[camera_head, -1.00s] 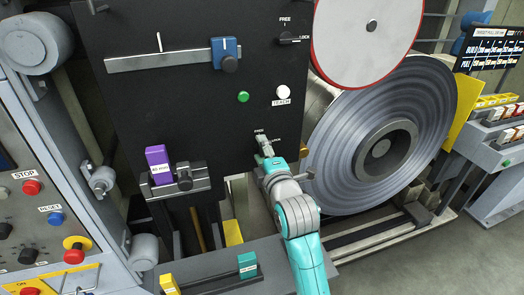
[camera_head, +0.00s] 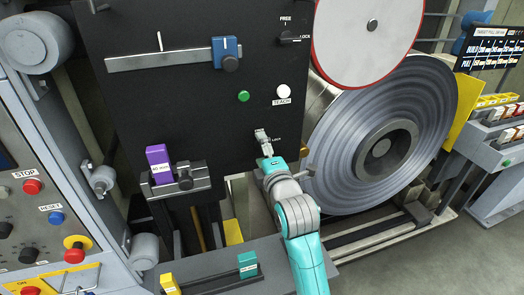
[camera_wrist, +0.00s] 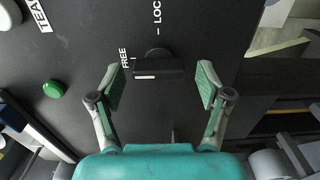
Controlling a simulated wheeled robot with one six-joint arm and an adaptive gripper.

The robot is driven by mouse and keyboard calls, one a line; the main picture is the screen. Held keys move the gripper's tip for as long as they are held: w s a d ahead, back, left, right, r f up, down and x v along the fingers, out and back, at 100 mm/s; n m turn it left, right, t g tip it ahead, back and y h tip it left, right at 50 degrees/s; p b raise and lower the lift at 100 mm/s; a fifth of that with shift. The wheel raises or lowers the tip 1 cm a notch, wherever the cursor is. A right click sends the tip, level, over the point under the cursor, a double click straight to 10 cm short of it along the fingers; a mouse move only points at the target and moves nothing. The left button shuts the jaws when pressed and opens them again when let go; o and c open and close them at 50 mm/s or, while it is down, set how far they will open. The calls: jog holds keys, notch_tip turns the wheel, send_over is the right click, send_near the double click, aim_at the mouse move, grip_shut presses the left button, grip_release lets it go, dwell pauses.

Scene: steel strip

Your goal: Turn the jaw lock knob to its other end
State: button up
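The jaw lock knob (camera_wrist: 170,68) is a dark bar-shaped knob on the black panel, seen in the wrist view. Its white line lies at the bar's left end, on the side of the FREE label; the LOCK label is above it in that view. My gripper (camera_wrist: 158,72) is open, with one green-padded finger on each side of the knob and visible gaps to both.
Another FREE/LOCK knob (camera_head: 290,37) sits higher on the panel. A green button (camera_head: 243,97) and a white TEACH button (camera_head: 284,92) are above my gripper. A large steel coil (camera_head: 345,145) stands close on the right, and a purple block (camera_head: 158,164) is on the left.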

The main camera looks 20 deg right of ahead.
jog(key=s, duration=1.2)
dwell(0.4)
jog(key=s+f+m+g, duration=0.2)
jog(key=s+f+m, duration=0.7)
jog(key=s+f, duration=1)
jog(key=s+f+m+g, duration=0.1)
jog(key=s+m, duration=0.8)
jog(key=s, duration=1.3)
jog(key=shift+s+d+f, duration=0.15)
jog(key=shift+d+f, duration=0.1)
jog(key=shift+f, duration=0.4)
